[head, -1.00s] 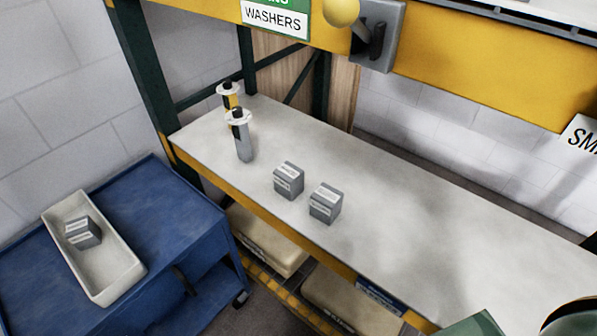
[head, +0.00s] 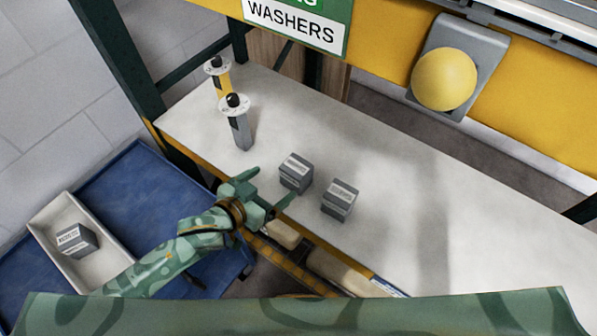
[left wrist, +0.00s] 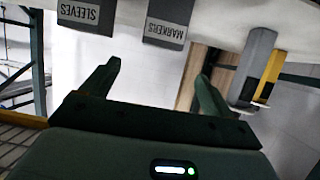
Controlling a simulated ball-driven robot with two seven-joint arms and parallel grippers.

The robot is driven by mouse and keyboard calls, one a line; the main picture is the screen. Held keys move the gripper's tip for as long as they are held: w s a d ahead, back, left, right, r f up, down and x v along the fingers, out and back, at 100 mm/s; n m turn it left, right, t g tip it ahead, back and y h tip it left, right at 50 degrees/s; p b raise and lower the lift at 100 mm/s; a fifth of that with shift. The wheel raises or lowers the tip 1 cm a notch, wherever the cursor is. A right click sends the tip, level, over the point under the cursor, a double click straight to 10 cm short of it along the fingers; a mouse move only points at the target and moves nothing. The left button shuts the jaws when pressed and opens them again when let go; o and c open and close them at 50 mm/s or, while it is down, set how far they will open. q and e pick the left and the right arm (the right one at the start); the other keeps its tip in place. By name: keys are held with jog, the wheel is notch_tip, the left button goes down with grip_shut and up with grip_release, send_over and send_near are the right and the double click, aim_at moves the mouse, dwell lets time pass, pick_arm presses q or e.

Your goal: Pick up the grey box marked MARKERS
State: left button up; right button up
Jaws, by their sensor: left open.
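The grey box marked MARKERS (left wrist: 167,22) shows in the left wrist view, its label upside down, ahead of my left gripper (left wrist: 158,73). By its place nearer the dispensers, it is the left one of two grey boxes on the bench in the head view (head: 296,174). My left gripper (head: 267,193) is open and empty at the bench's front edge, just short of this box. A similar grey box marked SLEEVES (left wrist: 80,14) stands beside it, on the right in the head view (head: 339,200). My right gripper is out of view.
A grey dispenser (head: 239,128) and a yellow one (head: 221,82) stand left on the bench (head: 400,190). A white tray (head: 45,218) with another grey box (head: 76,241) sits on the blue cart (head: 130,185). A yellow beam (head: 385,65) crosses above. The bench's right side is clear.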

aim_at(296, 166)
pick_arm(q)
jog(key=x, duration=0.6)
jog(key=shift+w+a+f+b, duration=0.1)
jog(key=shift+a+b, duration=0.15)
jog(key=shift+b, duration=0.05)
jog(key=shift+w+d+f, duration=0.15)
jog(key=shift+w+d, duration=0.1)
jog(key=shift+d, duration=0.1)
jog(key=b+x, duration=0.1)
jog(key=x, duration=0.4)
jog(key=shift+s+f, duration=0.1)
jog(key=shift+s+a, duration=0.1)
jog(key=shift+c, duration=0.6)
jog(key=c, duration=1)
jog(key=shift+c, duration=0.7)
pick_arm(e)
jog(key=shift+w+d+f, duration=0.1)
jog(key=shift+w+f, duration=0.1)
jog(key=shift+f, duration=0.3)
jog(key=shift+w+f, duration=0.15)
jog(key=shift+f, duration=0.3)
